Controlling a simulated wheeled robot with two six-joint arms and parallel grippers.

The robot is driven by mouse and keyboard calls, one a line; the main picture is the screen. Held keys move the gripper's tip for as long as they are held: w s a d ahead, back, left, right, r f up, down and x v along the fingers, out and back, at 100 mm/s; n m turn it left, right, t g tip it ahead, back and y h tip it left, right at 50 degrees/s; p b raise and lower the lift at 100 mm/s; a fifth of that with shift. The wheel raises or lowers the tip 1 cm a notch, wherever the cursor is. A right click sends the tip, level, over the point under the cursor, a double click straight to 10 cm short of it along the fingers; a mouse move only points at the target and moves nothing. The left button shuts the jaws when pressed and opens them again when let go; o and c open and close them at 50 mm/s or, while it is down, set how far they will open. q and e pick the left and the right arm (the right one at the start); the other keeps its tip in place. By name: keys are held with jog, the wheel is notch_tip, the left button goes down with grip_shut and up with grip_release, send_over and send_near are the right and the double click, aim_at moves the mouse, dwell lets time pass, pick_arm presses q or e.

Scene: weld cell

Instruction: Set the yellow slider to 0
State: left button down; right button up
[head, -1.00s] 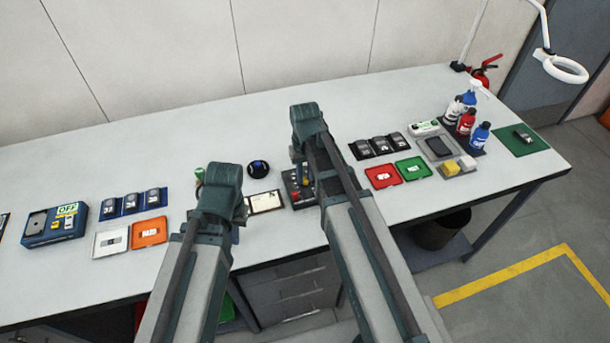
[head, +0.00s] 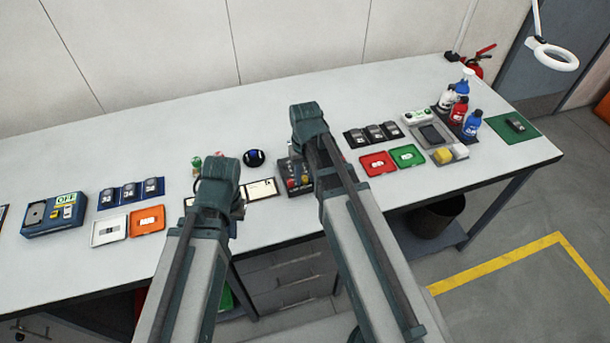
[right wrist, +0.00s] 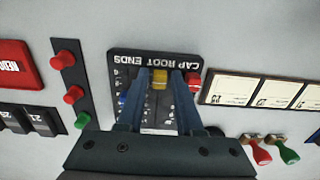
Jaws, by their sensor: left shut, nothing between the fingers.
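The slider panel (right wrist: 160,58) reads CAP ROOT ENDS, upside down in the right wrist view. Its yellow slider (right wrist: 160,80) stands near the panel's lettered edge, with a red slider (right wrist: 194,82) to its right and a blue one (right wrist: 122,101) to its left. My right gripper (right wrist: 160,76) is open, its fingers on either side of the yellow slider; I cannot tell if they touch it. They hide part of the scale. In the head view the panel (head: 296,180) is partly behind my right arm. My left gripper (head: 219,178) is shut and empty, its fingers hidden.
A card holder (head: 262,189) and red and green handled stamps (right wrist: 263,152) are beside the panel. A strip with red and green buttons (right wrist: 68,92) is on its other side. Red (head: 377,164) and green trays (head: 407,156) lie further right. The back of the bench is clear.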

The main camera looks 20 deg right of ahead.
aim_at(305, 179)
notch_tip(305, 179, up, 14)
jog(key=p, duration=1.3)
jog(key=shift+p, duration=0.35)
jog(key=shift+f, duration=0.1)
jog(key=s+a+f+n+b, duration=0.1)
jog(key=s+a+f+b, duration=0.2)
jog(key=s+a, duration=0.2)
jog(key=s+a+f+n+h+b, duration=0.1)
jog(key=s+a+f+n+b, duration=0.1)
jog(key=s+a, duration=0.3)
jog(key=shift+s+a+f+b, duration=0.4)
jog(key=shift+s+b, duration=0.1)
jog(key=shift+s, duration=0.6)
jog(key=shift+d, duration=0.1)
